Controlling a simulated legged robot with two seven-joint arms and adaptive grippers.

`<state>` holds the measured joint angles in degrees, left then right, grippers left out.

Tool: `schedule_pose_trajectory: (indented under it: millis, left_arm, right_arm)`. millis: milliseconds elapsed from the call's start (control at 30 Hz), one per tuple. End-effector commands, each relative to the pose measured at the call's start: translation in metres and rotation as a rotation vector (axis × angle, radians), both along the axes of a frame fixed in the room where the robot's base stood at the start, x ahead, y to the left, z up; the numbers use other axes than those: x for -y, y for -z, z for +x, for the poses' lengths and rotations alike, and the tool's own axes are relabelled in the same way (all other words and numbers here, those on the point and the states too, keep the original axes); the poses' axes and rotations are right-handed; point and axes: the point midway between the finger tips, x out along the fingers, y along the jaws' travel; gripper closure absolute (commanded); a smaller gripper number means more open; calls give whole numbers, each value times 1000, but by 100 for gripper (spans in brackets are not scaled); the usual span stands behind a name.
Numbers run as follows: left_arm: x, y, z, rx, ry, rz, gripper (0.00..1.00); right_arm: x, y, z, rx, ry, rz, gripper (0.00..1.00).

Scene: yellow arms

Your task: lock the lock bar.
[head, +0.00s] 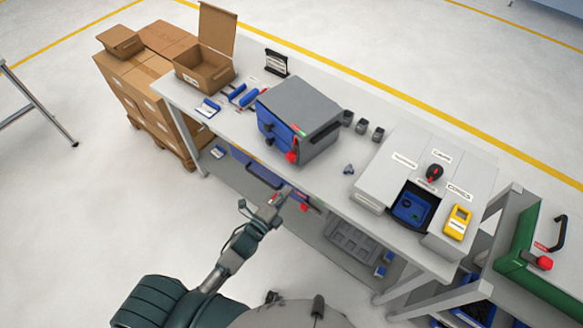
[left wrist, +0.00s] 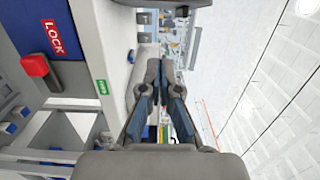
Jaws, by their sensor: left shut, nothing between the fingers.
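A blue panel (left wrist: 75,75) with a red LOCK label (left wrist: 53,38) and a red handle (left wrist: 35,65) fills the left of the left wrist view, under the table edge. I take the handle to belong to the lock bar; its full shape is not clear. In the head view the red handle (head: 304,207) shows below the table's front edge. My left gripper (head: 277,197) is just left of it, in front of the table. Its fingers (left wrist: 165,72) are shut and empty, apart from the handle. My right gripper is not in view.
A grey and blue case (head: 306,102) with a red handle (head: 291,156) stands on the table (head: 340,180). Grey boxes (head: 385,180) and a yellow device (head: 458,221) are on the right. Cardboard boxes (head: 140,70) are stacked left. The floor at front left is clear.

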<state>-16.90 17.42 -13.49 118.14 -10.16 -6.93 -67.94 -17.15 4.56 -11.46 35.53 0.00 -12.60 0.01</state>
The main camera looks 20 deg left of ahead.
Motion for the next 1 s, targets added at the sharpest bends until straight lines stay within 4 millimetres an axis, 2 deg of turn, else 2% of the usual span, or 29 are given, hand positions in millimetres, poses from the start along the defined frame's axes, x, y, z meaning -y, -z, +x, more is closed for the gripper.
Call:
schedule_pose_trajectory:
  millis: [200, 367, 400, 633, 1000]
  left_arm:
    - [14, -2, 46, 3, 0, -2, 100]
    - [24, -2, 77, 2, 0, -2, 100]
    - [17, -1, 81, 1, 0, 5, 100]
    - [-6, -1, 93, -1, 1, 1, 100]
    - [-11, 0, 95, -1, 1, 0, 100]
  right_arm:
    - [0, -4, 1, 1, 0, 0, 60]
    - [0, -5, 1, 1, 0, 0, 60]
    - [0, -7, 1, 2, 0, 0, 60]
    - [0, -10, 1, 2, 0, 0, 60]
    - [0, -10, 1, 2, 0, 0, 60]
